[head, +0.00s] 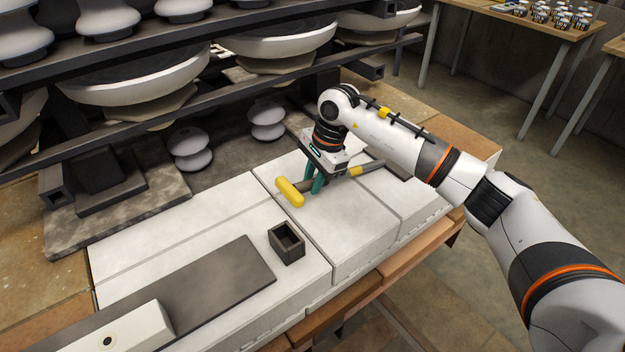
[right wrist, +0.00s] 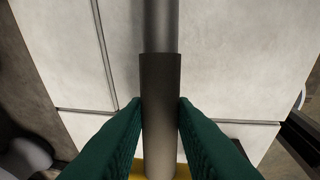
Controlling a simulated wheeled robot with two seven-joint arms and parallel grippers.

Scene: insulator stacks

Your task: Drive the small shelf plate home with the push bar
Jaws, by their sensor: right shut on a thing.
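My right gripper (head: 317,184) has its green fingers shut on the push bar, just above the white blocks. The push bar has a yellow head (head: 290,192) at the left and a grey shaft running right to a yellow band. In the right wrist view the dark grip of the push bar (right wrist: 160,100) lies between the two green fingers, with yellow at the lower edge. A flat dark plate (head: 215,283) lies on the white blocks at the front left; I cannot tell whether it is the small shelf plate. My left gripper is not in view.
A dark rack (head: 130,103) with large white insulators stands at the back left. Two small insulators (head: 192,150) (head: 267,120) stand on the dark slabs below it. A small open dark box (head: 287,243) and a white block (head: 120,330) are in front. A table (head: 520,22) stands far right.

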